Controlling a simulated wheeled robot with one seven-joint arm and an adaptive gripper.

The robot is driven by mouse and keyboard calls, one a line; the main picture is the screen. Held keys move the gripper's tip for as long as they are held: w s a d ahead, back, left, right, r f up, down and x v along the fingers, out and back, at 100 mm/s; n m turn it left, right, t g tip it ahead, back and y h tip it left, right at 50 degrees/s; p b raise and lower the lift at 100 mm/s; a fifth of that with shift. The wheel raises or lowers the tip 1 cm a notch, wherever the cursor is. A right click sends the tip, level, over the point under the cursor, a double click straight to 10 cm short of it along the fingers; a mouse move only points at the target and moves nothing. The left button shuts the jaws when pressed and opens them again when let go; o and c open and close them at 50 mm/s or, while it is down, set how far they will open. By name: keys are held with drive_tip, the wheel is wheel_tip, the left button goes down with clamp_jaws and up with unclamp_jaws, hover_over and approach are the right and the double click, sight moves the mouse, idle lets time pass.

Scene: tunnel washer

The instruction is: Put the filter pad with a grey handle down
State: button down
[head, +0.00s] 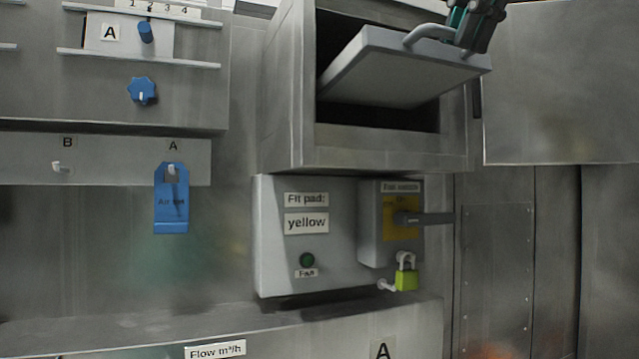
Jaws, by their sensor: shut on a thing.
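The filter pad (395,68) is a flat grey slab, tilted, in the mouth of the open grey housing (385,160) at the upper right. Its light grey handle (420,34) is on its upper front side. My gripper (458,32), dark with teal parts, is shut on the handle at the top edge of the view. The pad's front right corner reaches out past the housing's opening. Its far end is inside the dark opening.
The housing's door (560,85) stands open at the right. Below are a panel labelled "Fit pad: yellow" (306,224), a fan switch (400,220) and a green padlock (406,279). A blue tag (171,205) hangs at left. A ledge (130,332) runs along the bottom.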

sight(403, 88)
drive_tip(key=w+a+p, duration=0.1)
drive_tip(key=w+p, duration=0.1)
drive_tip(key=w, duration=0.2)
drive_tip(key=w+a+p, duration=0.2)
drive_tip(key=w, duration=0.3)
drive_tip(key=w+a+p, duration=0.2)
drive_tip(key=w, duration=0.2)
drive_tip(key=shift+w+a+r, duration=0.2)
drive_tip(key=shift+w+a+f, duration=0.1)
drive_tip(key=shift+w+f, duration=0.1)
drive_tip(key=shift+w, duration=0.05)
drive_tip(key=shift+f, duration=0.35)
wheel_tip(403, 88, down, 2)
drive_tip(key=shift+s+f+p, duration=0.1)
drive_tip(key=shift+s+p, duration=0.05)
drive_tip(key=shift+p, duration=0.55)
drive_tip(key=shift+f+p, duration=0.55)
drive_tip(key=shift+f, duration=1.1)
drive_tip(key=shift+r, duration=0.1)
